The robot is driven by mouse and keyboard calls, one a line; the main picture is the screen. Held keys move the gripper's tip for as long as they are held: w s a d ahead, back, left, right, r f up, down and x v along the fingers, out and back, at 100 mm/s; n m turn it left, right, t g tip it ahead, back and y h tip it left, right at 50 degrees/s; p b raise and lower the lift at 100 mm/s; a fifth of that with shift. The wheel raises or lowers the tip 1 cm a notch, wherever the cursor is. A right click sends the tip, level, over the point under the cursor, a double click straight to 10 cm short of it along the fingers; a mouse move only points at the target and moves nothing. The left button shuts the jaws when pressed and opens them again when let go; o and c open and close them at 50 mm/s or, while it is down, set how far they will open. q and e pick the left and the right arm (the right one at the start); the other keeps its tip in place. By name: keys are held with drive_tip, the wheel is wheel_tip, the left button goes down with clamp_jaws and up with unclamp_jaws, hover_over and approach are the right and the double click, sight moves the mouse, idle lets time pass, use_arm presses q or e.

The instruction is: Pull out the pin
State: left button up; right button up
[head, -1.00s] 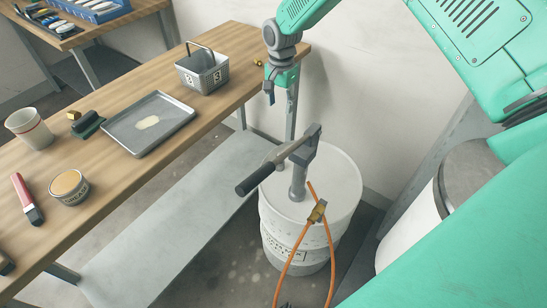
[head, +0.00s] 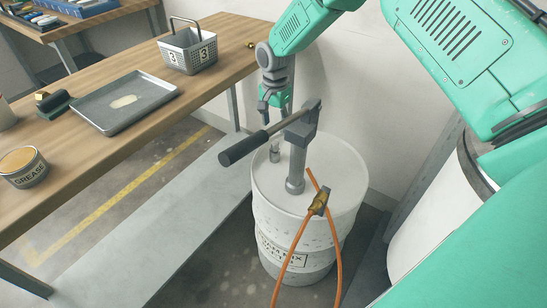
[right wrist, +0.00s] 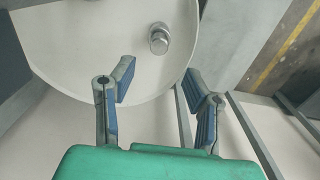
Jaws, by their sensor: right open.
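A small upright metal cylinder (head: 275,150) stands on the white drum's top (head: 335,170), near its back-left edge. It also shows in the right wrist view (right wrist: 159,38), beyond my fingertips; I cannot tell whether it is the pin. A grey hand pump (head: 298,165) rises from the drum top, with its black-gripped lever (head: 245,148) reaching left. My right gripper (head: 274,108) hangs above the drum's far side, behind the lever. In the right wrist view its blue-padded fingers (right wrist: 158,76) are spread and empty, apart from the cylinder. My left gripper is out of view.
A wall stands close behind the drum.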

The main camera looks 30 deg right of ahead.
sight(275, 142)
drive_tip(key=shift+r, duration=0.15)
drive_tip(key=shift+f+b, duration=0.55)
drive_tip(key=shift+f, duration=0.2)
wheel_tip(275, 142, down, 6)
drive_tip(key=b, duration=0.4)
drive_tip(key=shift+f, duration=0.25)
drive_tip(key=shift+f+b, duration=0.35)
drive_tip(key=shift+f, duration=0.2)
drive_tip(key=shift+s+p, duration=0.1)
drive_tip(key=shift+p, duration=0.4)
